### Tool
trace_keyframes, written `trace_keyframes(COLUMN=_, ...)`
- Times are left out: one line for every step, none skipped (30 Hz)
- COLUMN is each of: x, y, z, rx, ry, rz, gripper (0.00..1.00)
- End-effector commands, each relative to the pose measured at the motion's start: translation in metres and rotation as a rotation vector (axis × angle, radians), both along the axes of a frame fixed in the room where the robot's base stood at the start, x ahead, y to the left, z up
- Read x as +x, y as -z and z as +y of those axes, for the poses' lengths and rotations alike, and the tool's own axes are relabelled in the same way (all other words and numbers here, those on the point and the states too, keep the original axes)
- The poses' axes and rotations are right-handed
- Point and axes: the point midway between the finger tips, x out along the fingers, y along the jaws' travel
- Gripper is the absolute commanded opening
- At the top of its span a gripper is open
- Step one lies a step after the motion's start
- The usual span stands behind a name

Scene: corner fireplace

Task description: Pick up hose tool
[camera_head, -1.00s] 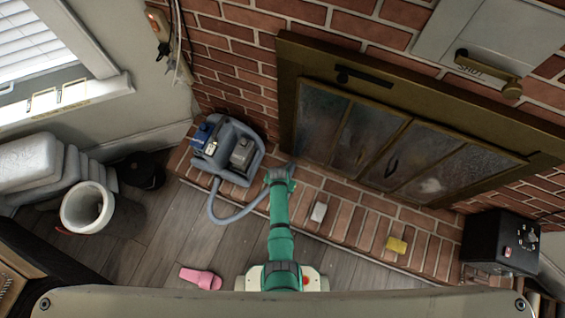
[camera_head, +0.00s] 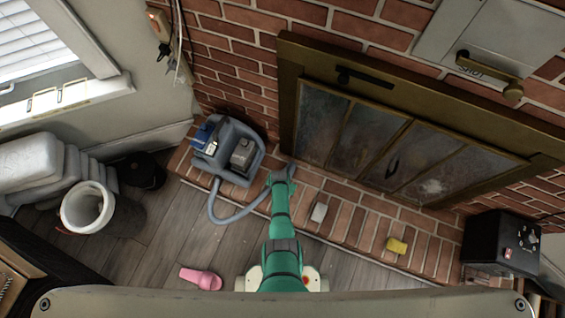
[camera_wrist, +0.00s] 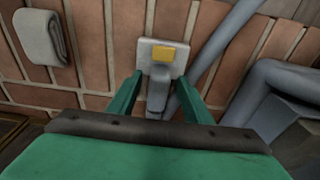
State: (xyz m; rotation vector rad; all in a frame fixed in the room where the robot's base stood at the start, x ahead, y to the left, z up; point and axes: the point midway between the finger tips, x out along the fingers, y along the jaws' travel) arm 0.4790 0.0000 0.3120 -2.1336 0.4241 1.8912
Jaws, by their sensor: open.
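The hose tool (camera_wrist: 162,57) has a pale flat head with a yellow patch and a grey neck. It lies on the brick hearth in the wrist view. My gripper (camera_wrist: 160,80) is open, with one green finger on each side of the grey neck. I cannot tell whether either finger touches it. In the head view my gripper (camera_head: 283,180) is over the hearth at the end of the grey hose and mostly hides the tool. The hose (camera_head: 232,217) curves from there to the grey-blue vacuum (camera_head: 246,172) on the left.
A pale folded cloth or block (camera_head: 319,212) and a yellow sponge-like block (camera_head: 397,245) lie on the hearth to the right. The glass fireplace doors (camera_head: 365,145) stand behind. A pink object (camera_head: 201,278) and a white bucket (camera_head: 88,207) are on the floor at left.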

Motion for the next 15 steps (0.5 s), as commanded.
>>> trace_keyframes(x=0.0, y=0.0001, z=-0.0003, rx=0.0, ry=0.001, rz=0.0, gripper=0.45)
trace_keyframes(x=-0.0001, y=0.0001, z=-0.0004, rx=0.0, ry=0.001, rz=0.0, gripper=0.45)
trace_keyframes(x=0.0001, y=0.0, z=-0.0006, rx=0.0, ry=0.001, rz=0.0, gripper=0.45)
trace_keyframes(x=0.0001, y=0.0, z=-0.0006, rx=0.0, ry=0.001, rz=0.0, gripper=0.45)
trace_keyframes(x=0.0, y=0.0, z=-0.0007, rx=0.0, ry=0.001, rz=0.0, gripper=0.45)
trace_keyframes(x=0.0002, y=0.0, z=-0.0006, rx=0.0, ry=0.001, rz=0.0, gripper=0.38)
trace_keyframes(x=0.0001, y=-0.0001, z=-0.0005, rx=0.0, ry=0.001, rz=0.0, gripper=0.31)
trace_keyframes(x=0.0001, y=-0.0001, z=-0.0005, rx=0.0, ry=0.001, rz=0.0, gripper=0.24)
trace_keyframes(x=0.0001, y=-0.0001, z=-0.0005, rx=0.0, ry=0.001, rz=0.0, gripper=0.14)
trace_keyframes(x=0.0001, y=-0.0001, z=-0.0006, rx=0.0, ry=0.001, rz=0.0, gripper=0.07)
trace_keyframes(x=0.0001, y=-0.0001, z=-0.0008, rx=0.0, ry=0.002, rz=0.0, gripper=0.0)
trace_keyframes(x=0.0002, y=-0.0002, z=-0.0014, rx=0.0, ry=0.003, rz=0.0, gripper=0.0)
trace_keyframes(x=0.0006, y=-0.0005, z=-0.0018, rx=0.0, ry=0.004, rz=-0.001, gripper=0.0)
trace_keyframes(x=0.0006, y=-0.0004, z=-0.0021, rx=0.0, ry=0.004, rz=-0.001, gripper=0.0)
trace_keyframes(x=0.0007, y=-0.0005, z=-0.0024, rx=0.0, ry=0.005, rz=-0.001, gripper=0.0)
